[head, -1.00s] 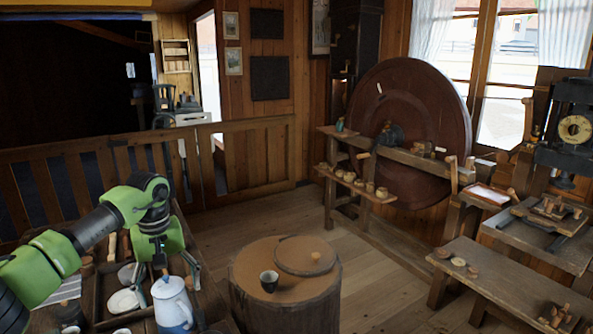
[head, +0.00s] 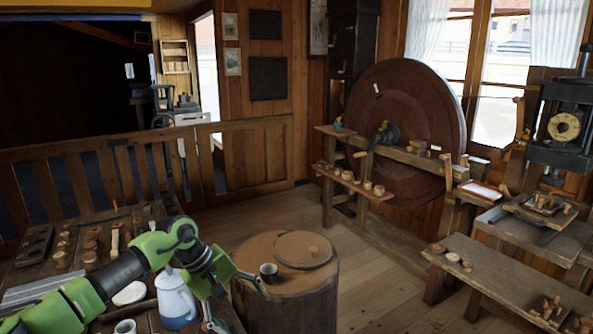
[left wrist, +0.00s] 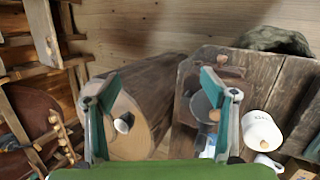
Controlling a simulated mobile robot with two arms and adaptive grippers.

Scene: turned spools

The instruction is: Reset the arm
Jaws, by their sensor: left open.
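My left gripper (head: 236,302) hangs open and empty in the head view, between the workbench at the lower left and the round stump (head: 290,315). Its green arm reaches in from the lower left, over the bench. In the left wrist view the two fingers of the gripper (left wrist: 160,92) are spread wide with nothing between the tips. My right gripper is not in view.
A white and blue pot (head: 175,298) stands on the bench close to my arm, partly hidden. A round lid (head: 303,249) lies on the stump. A wooden railing (head: 245,155) runs behind. A large wheel (head: 405,120) and low bench (head: 510,282) stand right. Floor beyond the stump is clear.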

